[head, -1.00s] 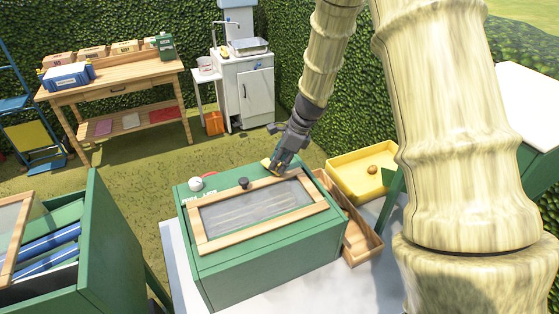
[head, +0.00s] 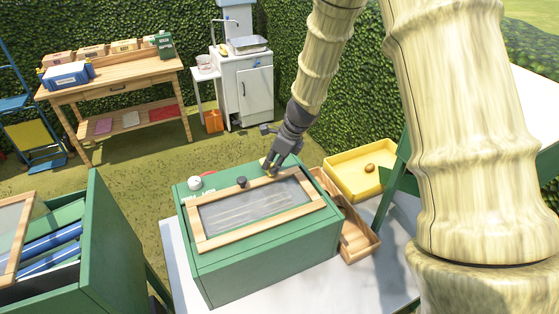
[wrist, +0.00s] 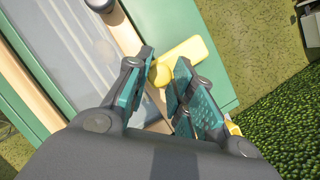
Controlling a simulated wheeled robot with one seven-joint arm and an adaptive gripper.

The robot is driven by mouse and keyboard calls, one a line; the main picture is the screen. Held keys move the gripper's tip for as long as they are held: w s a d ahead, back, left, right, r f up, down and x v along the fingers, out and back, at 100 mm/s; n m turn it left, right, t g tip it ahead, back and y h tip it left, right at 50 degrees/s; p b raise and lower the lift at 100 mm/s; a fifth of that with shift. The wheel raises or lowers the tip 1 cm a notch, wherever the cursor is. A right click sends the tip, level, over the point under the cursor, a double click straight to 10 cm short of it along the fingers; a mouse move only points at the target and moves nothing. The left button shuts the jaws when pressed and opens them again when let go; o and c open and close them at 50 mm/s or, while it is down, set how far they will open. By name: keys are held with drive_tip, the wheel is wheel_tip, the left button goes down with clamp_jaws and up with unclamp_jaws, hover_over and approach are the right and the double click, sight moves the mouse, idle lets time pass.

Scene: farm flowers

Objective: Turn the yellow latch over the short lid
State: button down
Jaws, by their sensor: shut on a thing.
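The yellow latch (wrist: 185,55) is a short bar with a rounded knob at one end, on the green top of the box (head: 265,262). In the wrist view its bar points up and right from the knob, across the green strip beside the lid. My gripper (wrist: 163,68) is shut on the knob end, one finger on each side. In the head view my gripper (head: 271,167) is at the box's back right corner and hides much of the latch (head: 264,161). The wood-framed, clear lid (head: 262,235) with a dark knob (head: 241,182) lies flat on the box.
A white round knob (head: 194,183) sits at the box's back left. A wooden tray (head: 372,243) and a yellow tray (head: 333,170) holding a brown thing are at the right. Another green box (head: 115,245) stands at the left. A hedge is behind.

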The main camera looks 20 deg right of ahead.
drive_tip(key=shift+w+a+r, duration=0.1)
drive_tip(key=shift+r, duration=0.05)
drive_tip(key=c, duration=1.2)
unclamp_jaws()
drive_tip(key=shift+a, duration=0.1)
drive_tip(key=shift+c, duration=0.2)
drive_tip(key=v, duration=1.2)
